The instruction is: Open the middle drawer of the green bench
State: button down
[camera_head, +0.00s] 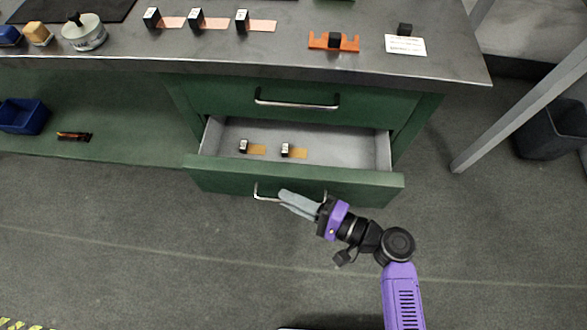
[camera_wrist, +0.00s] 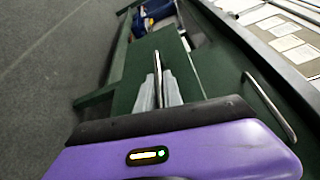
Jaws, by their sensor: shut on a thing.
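The green bench (camera_head: 130,110) has a grey metal top and a stack of drawers on its right side. The middle drawer (camera_head: 355,187) is pulled out, showing its grey inside. Inside it lie two small black-and-white blocks (camera_head: 285,150), each with a copper-coloured strip. The top drawer (camera_head: 220,95) is closed. My gripper (camera_head: 288,199) is at the middle drawer's bar handle (camera_head: 262,193), its grey fingers shut on it. In the wrist view the fingers (camera_wrist: 158,95) close around the handle (camera_wrist: 158,75). Part of the handle is hidden behind the fingers.
On the bench top are several block-and-copper-strip pieces (camera_head: 210,22), an orange holder (camera_head: 333,41) and a round grey pot (camera_head: 84,33). A blue bin (camera_head: 24,116) sits on the lower shelf. A slanted grey post (camera_head: 520,115) stands at the right. The floor in front is clear.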

jog(key=s+p, duration=0.1)
jog(key=s, duration=1)
jog(key=shift+s, duration=0.35)
jog(key=shift+a, duration=0.1)
jog(key=c, duration=1.5)
grip_release()
jog(key=p+v, duration=0.1)
jog(key=v, duration=0.6)
jog(key=shift+s+d, duration=0.15)
jog(key=shift+d, duration=0.15)
jog(key=shift+d, duration=0.1)
